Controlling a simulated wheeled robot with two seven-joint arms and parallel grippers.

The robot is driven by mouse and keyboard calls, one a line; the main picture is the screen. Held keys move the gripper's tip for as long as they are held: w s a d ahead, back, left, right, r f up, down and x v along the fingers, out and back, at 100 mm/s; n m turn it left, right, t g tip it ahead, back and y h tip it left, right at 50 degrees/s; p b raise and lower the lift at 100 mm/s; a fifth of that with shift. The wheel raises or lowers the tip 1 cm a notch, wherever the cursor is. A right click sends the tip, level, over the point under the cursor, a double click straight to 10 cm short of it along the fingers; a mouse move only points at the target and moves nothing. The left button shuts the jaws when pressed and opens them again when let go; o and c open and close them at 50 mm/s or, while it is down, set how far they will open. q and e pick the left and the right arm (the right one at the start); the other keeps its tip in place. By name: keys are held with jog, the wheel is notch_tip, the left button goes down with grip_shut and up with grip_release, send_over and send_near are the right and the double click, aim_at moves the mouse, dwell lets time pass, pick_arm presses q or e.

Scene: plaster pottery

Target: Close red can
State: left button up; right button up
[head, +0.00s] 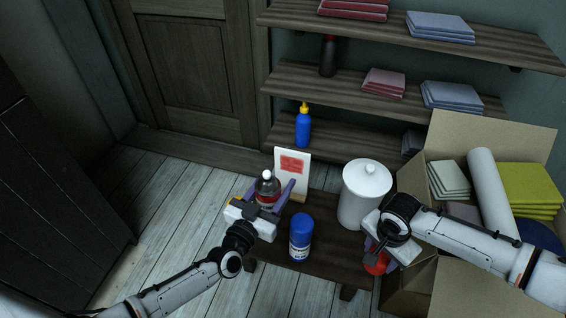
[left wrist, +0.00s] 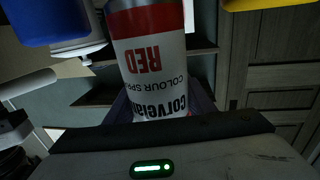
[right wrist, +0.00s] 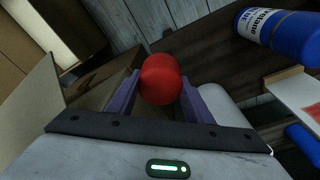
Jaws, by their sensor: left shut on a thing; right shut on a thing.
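The red can (head: 268,188) is a spray can with a white nozzle on top and no cap on it. My left gripper (head: 270,197) is shut around its body over the left part of the low dark table. In the left wrist view the can (left wrist: 155,55) shows its "RED" label between the fingers. My right gripper (head: 373,255) is shut on a red cap (head: 377,264) beside the table's right side, near the cardboard box. The right wrist view shows the round red cap (right wrist: 161,79) between the fingertips, apart from the can.
A blue spray can (head: 300,240) stands capped on the dark table (head: 330,255). A white lidded jar (head: 363,200) stands between my grippers. A card with a red label (head: 291,170) stands behind the red can. The open cardboard box (head: 415,185) crowds the right side. Shelves (head: 390,45) line the back wall.

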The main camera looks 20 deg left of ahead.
pick_arm(q)
jog(key=shift+r, duration=0.1)
